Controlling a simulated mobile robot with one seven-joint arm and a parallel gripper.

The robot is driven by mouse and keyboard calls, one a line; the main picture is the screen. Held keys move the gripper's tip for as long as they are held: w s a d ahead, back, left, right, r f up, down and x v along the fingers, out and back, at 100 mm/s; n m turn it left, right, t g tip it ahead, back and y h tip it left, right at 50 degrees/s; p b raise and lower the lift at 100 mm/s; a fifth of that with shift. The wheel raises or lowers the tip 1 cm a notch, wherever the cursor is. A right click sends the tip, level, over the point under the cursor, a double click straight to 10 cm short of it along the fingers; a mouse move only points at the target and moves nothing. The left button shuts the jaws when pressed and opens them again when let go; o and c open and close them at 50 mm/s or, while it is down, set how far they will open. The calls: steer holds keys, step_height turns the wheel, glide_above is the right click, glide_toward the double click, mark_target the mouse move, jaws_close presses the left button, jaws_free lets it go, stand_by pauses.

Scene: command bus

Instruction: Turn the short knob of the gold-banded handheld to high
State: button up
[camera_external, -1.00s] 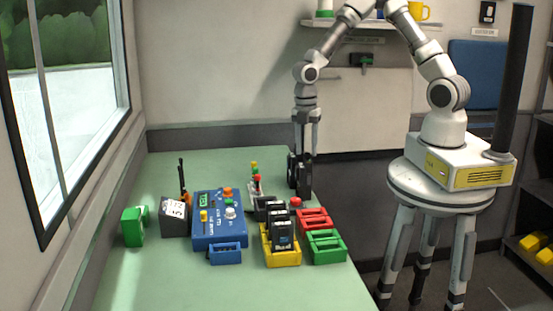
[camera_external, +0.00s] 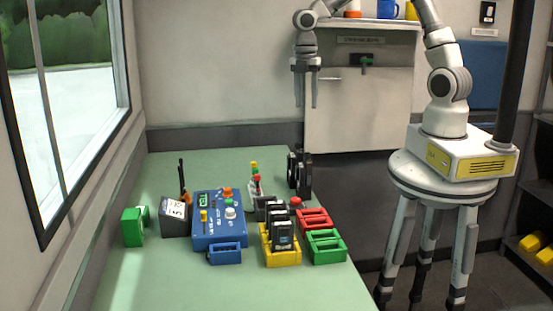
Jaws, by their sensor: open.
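My gripper (camera_external: 306,103) is open and empty. It points down, high above the far right part of the green table and in front of the wall cabinet. A dark handheld with an upright antenna (camera_external: 182,178) stands at the back left of the table, partly hidden by a dark box with a white label. Something orange or gold shows low on it, but I cannot tell whether it is a band. Its knobs are too small to make out. Several black units (camera_external: 282,240) stand in a yellow holder; no gold band shows on them.
A black upright object (camera_external: 299,175) stands below my gripper at the table's far right. The near table is clear.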

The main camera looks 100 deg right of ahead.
step_height(320, 180, up, 2)
steer(key=shift+r, duration=0.2)
steer(key=shift+r+p, duration=0.1)
steer(key=shift+p, duration=0.25)
steer(key=f+n+p, duration=0.1)
steer(key=f, duration=0.5)
steer(key=f+n+p, duration=0.1)
steer(key=f, duration=0.4)
steer(key=f+n+p, duration=0.1)
steer(key=f+p, duration=0.1)
steer(key=f, duration=0.4)
steer(key=shift+s+a+f+n, duration=0.2)
steer(key=shift+f+n, duration=0.1)
steer(key=shift+c, duration=0.3)
jaws_close()
